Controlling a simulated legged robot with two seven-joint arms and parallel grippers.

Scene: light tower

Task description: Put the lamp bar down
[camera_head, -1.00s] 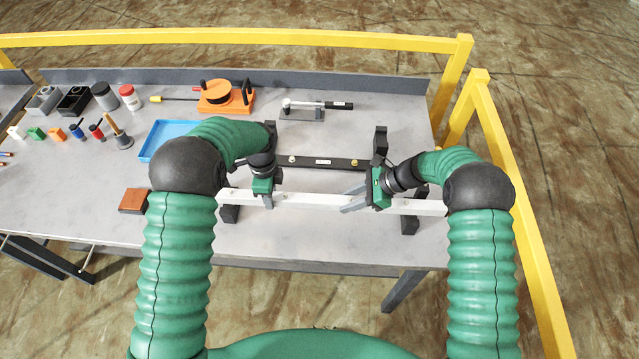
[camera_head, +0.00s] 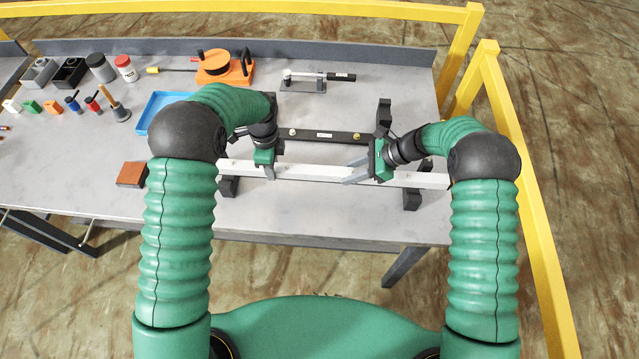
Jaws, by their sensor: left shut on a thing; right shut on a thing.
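The lamp bar, a long white bar (camera_head: 320,172), lies crosswise near the front of the grey table. My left gripper (camera_head: 269,172) is shut on it left of its middle. My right gripper (camera_head: 358,177) is shut on it right of its middle, with its fingers slanting left. The bar passes over two black supports, a left one (camera_head: 228,188) and a right one (camera_head: 411,200). I cannot tell whether it rests on them or is just above.
Behind it a black bar (camera_head: 325,136) with brass knobs spans between black stands. A brown block (camera_head: 131,174) lies at left, with a blue tray (camera_head: 160,112) behind it. An orange reel (camera_head: 222,70) and a tool (camera_head: 316,78) stand at the back. Yellow rails (camera_head: 520,180) bound the right.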

